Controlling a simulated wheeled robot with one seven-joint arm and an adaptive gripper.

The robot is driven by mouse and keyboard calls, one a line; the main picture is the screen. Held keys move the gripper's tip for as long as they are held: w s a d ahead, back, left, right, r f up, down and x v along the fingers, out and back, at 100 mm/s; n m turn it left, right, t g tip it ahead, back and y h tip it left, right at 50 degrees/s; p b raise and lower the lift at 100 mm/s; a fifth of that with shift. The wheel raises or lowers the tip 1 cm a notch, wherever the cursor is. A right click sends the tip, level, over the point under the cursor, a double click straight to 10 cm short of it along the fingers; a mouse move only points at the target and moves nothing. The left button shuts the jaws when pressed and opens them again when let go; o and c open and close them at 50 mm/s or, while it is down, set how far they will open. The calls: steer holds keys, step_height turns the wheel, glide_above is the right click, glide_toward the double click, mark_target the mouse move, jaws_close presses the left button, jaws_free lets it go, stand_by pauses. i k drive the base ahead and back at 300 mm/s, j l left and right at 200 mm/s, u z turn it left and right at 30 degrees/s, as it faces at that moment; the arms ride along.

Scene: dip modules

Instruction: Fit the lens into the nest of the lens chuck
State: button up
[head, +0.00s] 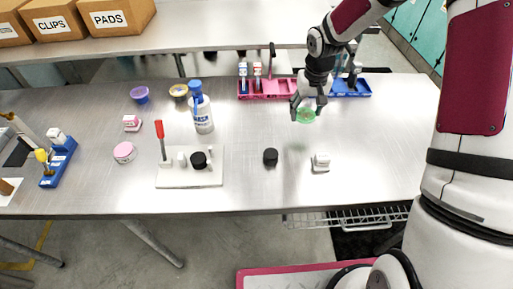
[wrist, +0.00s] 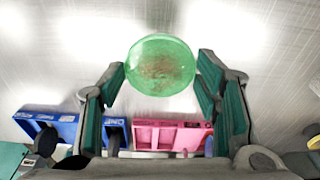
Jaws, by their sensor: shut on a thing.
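The lens is a green, see-through round disc (head: 306,116) held above the table near the pink rack. In the wrist view the lens (wrist: 160,65) sits between the two fingertips, its face toward the camera. My gripper (head: 307,106) points down and is shut on the lens; its green-padded fingers (wrist: 161,80) flank the rim. The lens chuck cannot be told for sure. A small black round piece (head: 270,157) and a small white block-like piece (head: 321,162) stand apart on the table in front of the gripper. No nest can be made out.
A pink rack (head: 267,89) and a blue rack (head: 350,87) stand behind the gripper. A white board (head: 189,179) bears a red-handled post and small cylinders. A wash bottle (head: 202,115) stands behind it. The steel table (head: 375,140) is clear at right.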

mark_target(197, 158)
steer(key=u, duration=0.95)
steer(key=i+l, duration=0.05)
